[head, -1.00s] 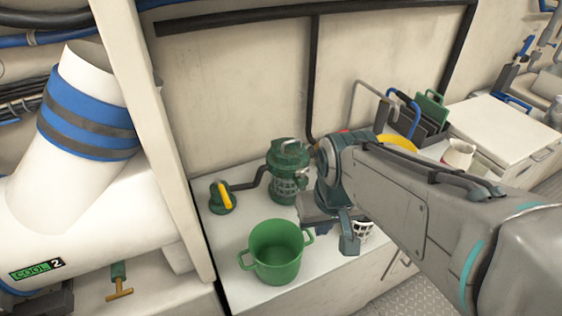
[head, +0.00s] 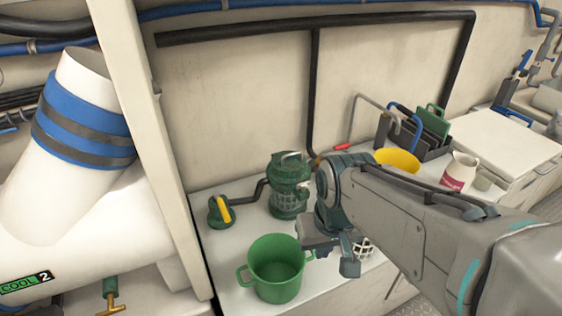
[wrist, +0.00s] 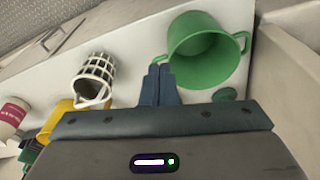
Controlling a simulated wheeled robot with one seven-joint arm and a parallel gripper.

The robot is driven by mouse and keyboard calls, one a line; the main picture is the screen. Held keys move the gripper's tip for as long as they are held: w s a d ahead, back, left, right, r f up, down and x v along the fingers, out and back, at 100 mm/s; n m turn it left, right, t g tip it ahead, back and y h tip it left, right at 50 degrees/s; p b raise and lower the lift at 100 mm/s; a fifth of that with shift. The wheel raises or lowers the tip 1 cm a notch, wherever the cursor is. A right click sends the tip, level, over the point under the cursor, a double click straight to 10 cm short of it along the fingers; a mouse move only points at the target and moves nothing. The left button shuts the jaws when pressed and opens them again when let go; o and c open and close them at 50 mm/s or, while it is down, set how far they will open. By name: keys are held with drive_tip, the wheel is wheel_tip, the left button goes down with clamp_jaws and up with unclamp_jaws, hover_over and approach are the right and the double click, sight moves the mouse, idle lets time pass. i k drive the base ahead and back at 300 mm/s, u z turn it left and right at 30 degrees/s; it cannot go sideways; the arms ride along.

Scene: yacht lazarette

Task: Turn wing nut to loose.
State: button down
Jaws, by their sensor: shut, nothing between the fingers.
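A green strainer housing (head: 288,200) with a clear-looking lower body stands on the white counter near the wall in the head view. A small pale part shows on top of its lid (head: 291,157); I cannot tell clearly whether it is the wing nut. My gripper (head: 349,266) is right of and nearer than the strainer, apart from it, and points down. In the wrist view my gripper (wrist: 159,72) shows its fingers together and empty. The strainer is not clearly visible in the wrist view.
A green bucket (head: 276,268) stands in front of the strainer. A white slotted basket (head: 363,248) sits by my gripper. A green valve with a yellow lever (head: 221,211) is at left.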

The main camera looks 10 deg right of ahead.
sight(303, 185)
drive_tip(key=u, duration=0.5)
drive_tip(key=k, duration=1.1)
drive_tip(key=z, duration=1)
drive_tip(key=i, duration=1)
drive_tip(key=z, duration=0.05)
